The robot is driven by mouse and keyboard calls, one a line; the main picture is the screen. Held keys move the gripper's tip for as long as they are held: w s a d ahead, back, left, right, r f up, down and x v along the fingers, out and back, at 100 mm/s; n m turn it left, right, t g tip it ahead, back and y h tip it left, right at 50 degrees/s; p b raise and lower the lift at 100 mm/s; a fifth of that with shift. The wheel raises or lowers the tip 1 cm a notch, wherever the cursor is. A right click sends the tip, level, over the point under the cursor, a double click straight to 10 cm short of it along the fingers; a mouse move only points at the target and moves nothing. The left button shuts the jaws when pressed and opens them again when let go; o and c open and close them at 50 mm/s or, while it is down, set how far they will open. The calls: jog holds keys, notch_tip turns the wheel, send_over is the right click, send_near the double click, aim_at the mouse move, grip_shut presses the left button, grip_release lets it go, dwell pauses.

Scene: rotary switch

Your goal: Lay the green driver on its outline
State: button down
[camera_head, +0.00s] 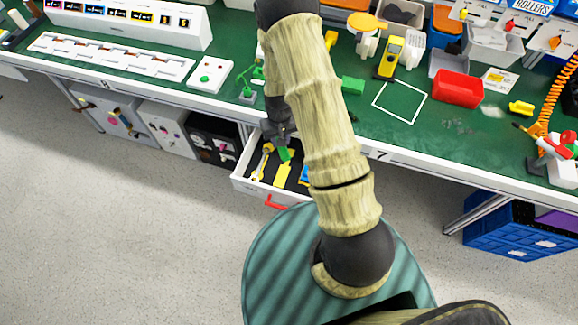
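My gripper (283,146) points down over the open white drawer (244,183) below the bench's front edge. A small green piece (284,155), which looks like part of the green driver, shows right at the fingertips. The arm and fingers hide the rest of it, and I cannot tell whether the fingers are shut on it. In the drawer lie a yellow wrench-like shape (262,161), a yellow shape (282,174) just below the green piece, and a blue shape (304,174) partly behind my arm. No driver outline can be made out clearly.
The green bench top (330,95) holds a green block (352,85), a red bin (457,89), a white square outline (400,101) and a white switch box (210,75). The drawer's red handle (275,202) faces my base. Blue crates (515,232) stand under the bench at right.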

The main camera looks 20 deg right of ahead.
jog(key=shift+a, duration=0.1)
jog(key=shift+s+a+f+b, duration=0.15)
jog(key=shift+f+b, duration=0.05)
jog(key=shift+b, duration=0.2)
jog(key=s+a+f+m+b, duration=0.3)
jog(key=s+a+f+b, duration=0.1)
jog(key=s+b, duration=0.3)
jog(key=s+a+f+m+b, duration=0.4)
jog(key=s+a+b, duration=0.2)
jog(key=b, duration=0.6)
jog(key=shift+s+a+f, duration=0.2)
jog(key=shift+s+f, duration=0.1)
jog(key=shift+s, duration=0.6)
send_over(283, 173)
notch_tip(283, 173, down, 8)
jog(key=shift+r, duration=0.1)
jog(key=shift+a, duration=0.1)
